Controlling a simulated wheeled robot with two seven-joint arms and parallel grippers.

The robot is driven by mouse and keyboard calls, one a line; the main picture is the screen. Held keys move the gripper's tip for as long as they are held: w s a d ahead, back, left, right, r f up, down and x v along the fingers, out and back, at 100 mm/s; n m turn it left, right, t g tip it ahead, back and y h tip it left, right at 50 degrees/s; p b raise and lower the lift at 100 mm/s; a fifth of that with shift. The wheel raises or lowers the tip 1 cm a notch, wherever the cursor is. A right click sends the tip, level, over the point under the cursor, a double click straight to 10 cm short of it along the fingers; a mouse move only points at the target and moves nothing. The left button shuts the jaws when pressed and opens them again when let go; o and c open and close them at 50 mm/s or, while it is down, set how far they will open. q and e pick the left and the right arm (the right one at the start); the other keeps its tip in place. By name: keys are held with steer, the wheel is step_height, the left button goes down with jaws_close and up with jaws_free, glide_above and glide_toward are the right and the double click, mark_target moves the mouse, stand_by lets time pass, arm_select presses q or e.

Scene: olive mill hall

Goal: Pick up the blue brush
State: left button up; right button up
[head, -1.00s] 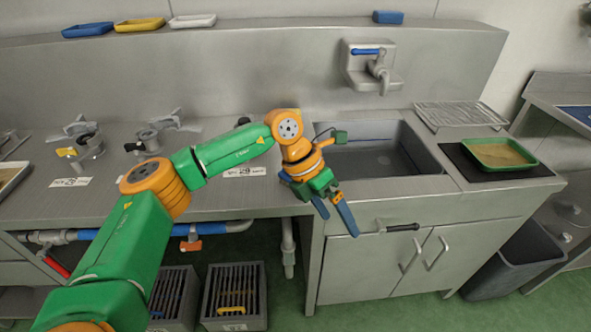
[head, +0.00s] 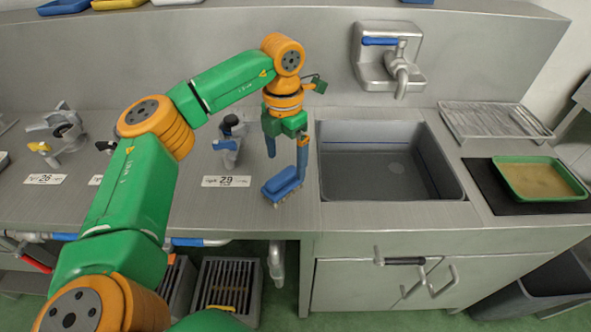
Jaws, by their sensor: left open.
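The blue brush (head: 283,184) lies on the steel counter (head: 245,202), left of the sink and near the counter's front. It is a small blue block with what looks like a pale bristle edge below. My left gripper (head: 286,166) points down just over it, open, with its two blue fingers apart. The right finger comes down close to the brush's right end; the left finger ends behind or above its far side. I cannot tell whether either finger touches it. My right gripper is not in view.
The sink basin (head: 385,170) is right of the gripper, under a wall tap (head: 400,72). A label reading 29 (head: 226,181) and a blue-handled valve (head: 228,148) are to the left. A green tray (head: 540,180) and a wire rack (head: 495,122) stand at right.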

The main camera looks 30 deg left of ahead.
mark_target(282, 175)
arm_select(q)
steer(key=f, duration=0.1)
steer(key=s+f+p, duration=0.1)
steer(key=f, duration=0.3)
steer(key=shift+s+a+f+p, duration=0.1)
steer(key=shift+s+a+p, duration=0.05)
steer(key=shift+s+p, duration=0.2)
steer(key=shift+w+f, duration=0.25)
steer(key=shift+f, duration=0.15)
steer(key=shift+s+r, duration=0.1)
steer(key=c, duration=1.1)
jaws_close()
steer(key=shift+r+b, duration=0.3)
steer(key=shift+b, duration=0.05)
steer(key=r, duration=0.2)
steer(key=r+b, duration=0.1)
steer(key=shift+d, duration=0.25)
steer(key=s+d+r+b, duration=0.2)
steer(key=s+d+r, duration=0.7)
steer(key=shift+s+d+r+b, duration=0.2)
steer(key=shift+s+d+b, duration=0.05)
steer(key=shift+s+b, duration=0.15)
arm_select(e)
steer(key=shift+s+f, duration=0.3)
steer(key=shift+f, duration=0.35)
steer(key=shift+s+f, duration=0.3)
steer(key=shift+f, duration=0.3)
